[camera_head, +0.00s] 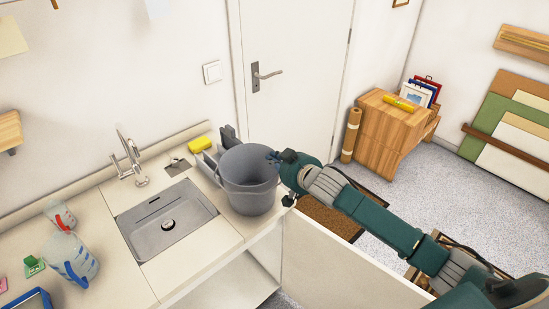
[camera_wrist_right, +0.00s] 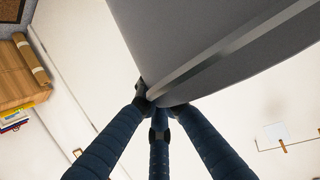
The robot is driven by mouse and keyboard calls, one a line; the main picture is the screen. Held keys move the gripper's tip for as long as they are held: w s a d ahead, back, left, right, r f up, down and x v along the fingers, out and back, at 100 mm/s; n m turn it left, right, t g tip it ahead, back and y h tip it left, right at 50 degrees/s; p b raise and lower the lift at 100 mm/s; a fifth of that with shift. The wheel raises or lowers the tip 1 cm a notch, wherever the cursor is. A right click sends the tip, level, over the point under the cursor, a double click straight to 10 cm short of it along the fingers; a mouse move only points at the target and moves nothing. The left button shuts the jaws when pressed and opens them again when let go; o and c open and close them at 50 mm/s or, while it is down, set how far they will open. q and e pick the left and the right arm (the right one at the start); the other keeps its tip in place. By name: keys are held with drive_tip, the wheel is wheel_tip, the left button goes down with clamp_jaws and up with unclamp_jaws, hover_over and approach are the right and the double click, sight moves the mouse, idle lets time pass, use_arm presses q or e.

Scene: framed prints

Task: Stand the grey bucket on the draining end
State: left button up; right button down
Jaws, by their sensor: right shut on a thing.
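The grey bucket (camera_head: 250,180) is upright at the right end of the counter, over the draining end (camera_head: 218,238) beside the sink (camera_head: 166,222). I cannot tell whether its base touches the surface. My right gripper (camera_head: 284,163) comes in from the right and is shut on the bucket's rim at its right side. In the right wrist view, the fingers (camera_wrist_right: 160,98) meet at the edge of the bucket (camera_wrist_right: 215,35), which fills the top of the view. The bucket hides part of the counter behind it. My left gripper is out of view.
A yellow sponge (camera_head: 200,144) and a grey holder (camera_head: 228,136) stand close behind the bucket. The tap (camera_head: 130,158) rises behind the sink. A door (camera_head: 295,70) is behind.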

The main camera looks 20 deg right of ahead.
drive_tip(key=c, duration=1.9)
unclamp_jaws()
drive_tip(key=shift+c, duration=0.2)
